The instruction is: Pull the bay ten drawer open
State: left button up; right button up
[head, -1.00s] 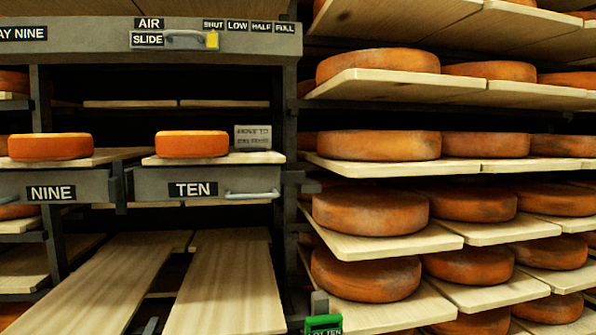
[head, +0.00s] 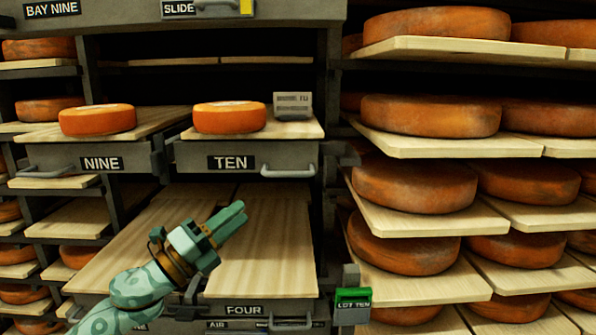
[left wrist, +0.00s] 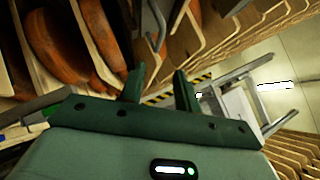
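The bay ten drawer (head: 195,158) has a grey front with a black TEN label and a silver bar handle (head: 287,172) at its right end. An orange cheese wheel (head: 230,118) and a small grey sign (head: 292,105) stand on its board. The drawer looks level with the nine drawer beside it. My green left gripper (head: 240,214) is below the drawer front, in front of the lower boards, left of the handle and apart from it. In the left wrist view its two fingers (left wrist: 160,84) stand apart with nothing between them. My right gripper is out of view.
The nine drawer (head: 58,157) is to the left. A FOUR drawer (head: 265,309) with a handle lies below. A grey post with a green LOT TEN tag (head: 353,298) stands at lower right. Racks of cheese wheels (head: 430,115) fill the right side.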

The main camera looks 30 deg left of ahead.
aim_at(289, 174)
pick_arm(q)
jog(key=p+x, duration=0.5)
jog(key=x, duration=0.8)
jog(key=shift+w+a+r, duration=0.1)
jog(key=shift+w+r, duration=0.05)
jog(key=shift+r, duration=0.05)
jog(key=shift+w+d+p, duration=0.25)
jog(key=shift+w+p, duration=0.1)
jog(key=shift+w, duration=0.2)
grip_shut()
